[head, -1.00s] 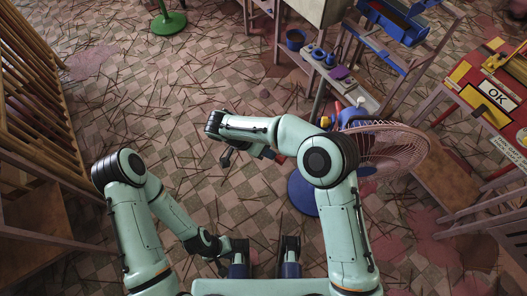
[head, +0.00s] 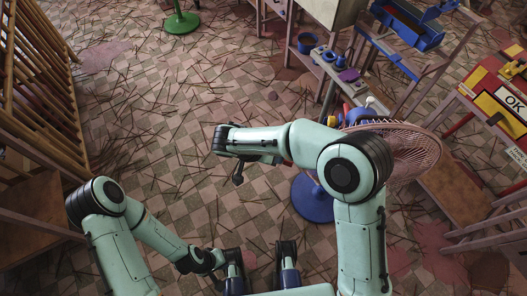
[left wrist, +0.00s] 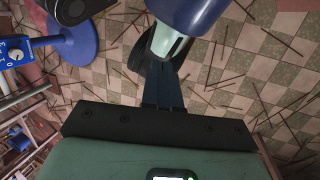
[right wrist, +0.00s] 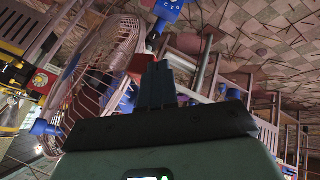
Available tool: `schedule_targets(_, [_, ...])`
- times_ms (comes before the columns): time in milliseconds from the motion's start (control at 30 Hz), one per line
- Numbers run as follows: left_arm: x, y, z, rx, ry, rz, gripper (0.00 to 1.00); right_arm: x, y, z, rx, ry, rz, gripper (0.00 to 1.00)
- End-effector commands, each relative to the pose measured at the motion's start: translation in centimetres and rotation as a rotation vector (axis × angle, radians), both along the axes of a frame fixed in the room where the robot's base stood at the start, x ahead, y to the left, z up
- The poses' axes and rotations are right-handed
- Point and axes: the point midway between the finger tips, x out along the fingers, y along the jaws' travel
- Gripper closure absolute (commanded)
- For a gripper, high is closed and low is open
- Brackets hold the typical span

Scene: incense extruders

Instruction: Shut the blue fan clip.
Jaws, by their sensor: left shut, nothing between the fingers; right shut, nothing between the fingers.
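The fan has a pink round cage (head: 405,150) and a round blue base (head: 312,198). In the head view my right arm covers part of it. Blue parts (head: 356,115) show at the back of the cage, but I cannot tell which is the blue fan clip or how it stands. The right wrist view shows the cage (right wrist: 112,65) left of my shut, empty right gripper (right wrist: 155,85), apart from it. The left wrist view shows the blue base (left wrist: 72,35) and a blue box with white digits (left wrist: 12,50). My left gripper (left wrist: 163,92) is shut and empty, low by my base.
A narrow bench (head: 345,75) with small blue and purple items stands behind the fan. A red and yellow table with an OK sign (head: 510,97) is at right. A wooden slatted rack (head: 40,90) is at left. The stick-strewn floor (head: 150,120) between is open.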

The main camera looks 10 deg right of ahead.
Motion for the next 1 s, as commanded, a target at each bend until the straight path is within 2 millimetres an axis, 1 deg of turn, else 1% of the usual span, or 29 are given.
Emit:
schedule_targets(33, [0.2, 0.0, -0.8, 0.001, -0.006, 0.001, 1.00, -0.2, -0.1, -0.3, 0.000, -0.002, 0.039, 1.00])
schedule_targets(133, [0.5, 0.0, -1.5, 0.003, -0.018, 0.004, 1.00, -0.5, -0.4, -0.3, 0.000, -0.001, 0.111, 1.00])
schedule_targets(233, [1.7, 0.5, -2.4, 0.018, -0.050, 0.017, 1.00, -0.9, -0.7, -0.3, 0.001, -0.001, 0.174, 1.00])
schedule_targets(333, [1.7, 0.5, -2.0, 0.018, -0.050, 0.017, 1.00, -0.8, -0.6, 0.0, 0.000, 0.001, 0.172, 1.00])
schedule_targets(567, [1.7, 0.5, -2.0, 0.018, -0.049, 0.016, 1.00, -0.6, -0.6, 0.0, 0.001, 0.000, 0.170, 1.00])
schedule_targets(833, [1.6, 0.5, -2.3, 0.018, -0.047, 0.016, 1.00, 0.5, -0.4, -0.1, 0.001, 0.000, 0.169, 1.00])
schedule_targets(1000, [1.6, 0.5, -2.3, 0.018, -0.047, 0.017, 1.00, 0.8, -0.4, 0.0, 0.000, 0.000, 0.169, 1.00])
